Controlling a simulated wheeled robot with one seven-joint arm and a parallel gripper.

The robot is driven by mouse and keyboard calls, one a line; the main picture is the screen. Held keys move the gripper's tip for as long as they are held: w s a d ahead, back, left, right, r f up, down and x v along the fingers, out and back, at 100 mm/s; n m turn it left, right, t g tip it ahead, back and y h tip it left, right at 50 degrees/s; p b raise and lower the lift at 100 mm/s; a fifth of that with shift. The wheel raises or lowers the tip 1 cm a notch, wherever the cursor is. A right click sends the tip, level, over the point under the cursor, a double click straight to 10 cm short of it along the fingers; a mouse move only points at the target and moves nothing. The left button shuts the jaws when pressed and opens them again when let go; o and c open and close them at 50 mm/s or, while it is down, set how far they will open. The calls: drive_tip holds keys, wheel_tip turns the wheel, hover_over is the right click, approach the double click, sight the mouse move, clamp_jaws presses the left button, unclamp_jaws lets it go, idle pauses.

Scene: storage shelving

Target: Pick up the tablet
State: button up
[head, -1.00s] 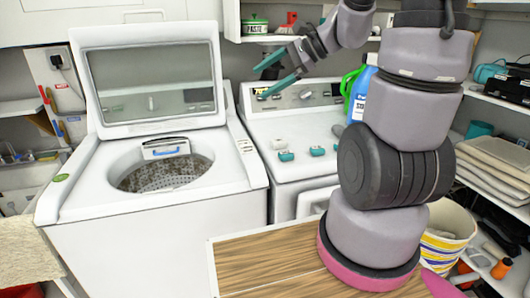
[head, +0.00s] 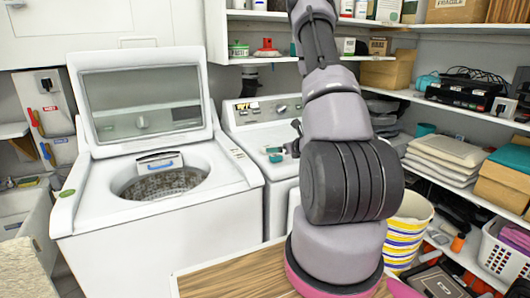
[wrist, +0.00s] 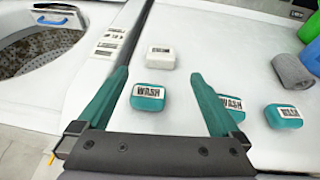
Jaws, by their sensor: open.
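Several small rounded tablets lie on the white top of the right-hand machine. In the wrist view, a teal tablet marked WASH (wrist: 148,103) lies between my open fingers, towards the left one. A white tablet (wrist: 160,57) lies just beyond it. Another teal tablet (wrist: 236,115) is partly hidden by my right finger, and one more (wrist: 283,116) lies further right. My gripper (wrist: 161,75) is open and empty above the machine top. A teal tablet (head: 275,158) also shows in the head view, where my arm mostly hides my gripper.
The left washer (head: 155,215) has its lid up and its drum open. A grey rolled cloth (wrist: 296,72) and green and blue bottles stand right of the tablets. Shelves (head: 400,93) hold boxes and folded cloths on the right. A striped basket (head: 405,235) stands beside my arm.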

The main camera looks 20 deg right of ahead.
drive_tip(key=x, duration=0.8)
drive_tip(key=shift+d+f, duration=0.1)
drive_tip(key=shift+f, duration=0.15)
drive_tip(key=c, duration=1.4)
